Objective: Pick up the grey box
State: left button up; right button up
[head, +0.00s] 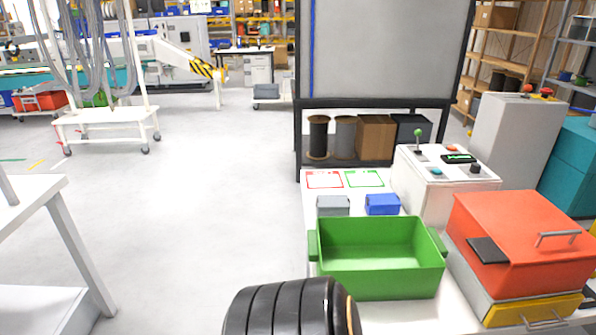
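The small grey box (333,205) sits on the white table, behind the left part of the green bin. Its top and front show; the bin's rim stands just in front of it. A small blue box (382,204) sits to its right with a gap between them. Neither of my grippers is in the head view.
The green bin (380,283) is open and looks empty. A red-lidded case (525,225) stands to its right. A white control box (447,185) with a green-topped lever is behind. Red and green framed cards (324,180) lie beyond the boxes. Open floor lies left.

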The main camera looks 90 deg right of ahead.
aim_at(320, 212)
jog(key=i+z, duration=0.25)
jog(key=z, duration=0.15)
jog(key=i+z, duration=0.25)
jog(key=z, duration=0.2)
jog(key=i+j+z, duration=0.2)
jog(key=z, duration=0.2)
